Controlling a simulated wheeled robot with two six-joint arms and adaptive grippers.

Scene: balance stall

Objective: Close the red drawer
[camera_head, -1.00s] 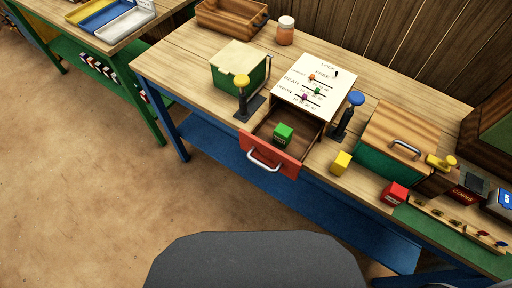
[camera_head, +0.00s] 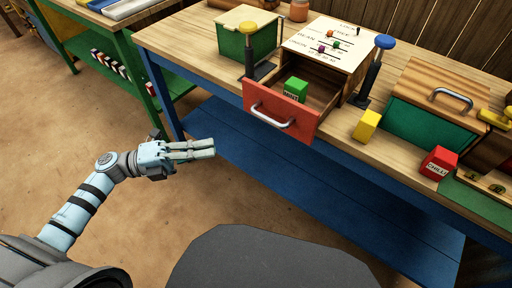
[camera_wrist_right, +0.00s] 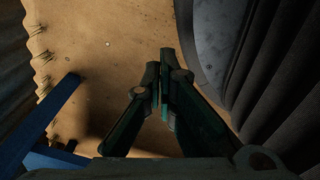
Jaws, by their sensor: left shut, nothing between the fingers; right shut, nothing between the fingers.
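The red drawer (camera_head: 282,117) is pulled out toward me from under the white slider panel, with a metal handle (camera_head: 272,116) on its front. A green box (camera_head: 296,89) with a label sits inside it. My left gripper (camera_head: 214,148) is shut and empty, in the air in front of the bench, to the left of and below the drawer front, apart from it. My right gripper (camera_wrist_right: 164,62) shows only in the right wrist view, shut and empty above the floor; the drawer is not in that view.
A yellow-topped post (camera_head: 249,55) and a blue-topped post (camera_head: 374,72) flank the drawer. A green box with a wooden lid (camera_head: 246,32) stands left. A yellow block (camera_head: 367,126), a red chilli box (camera_head: 438,162) and a green chest (camera_head: 432,122) stand right. Floor in front is clear.

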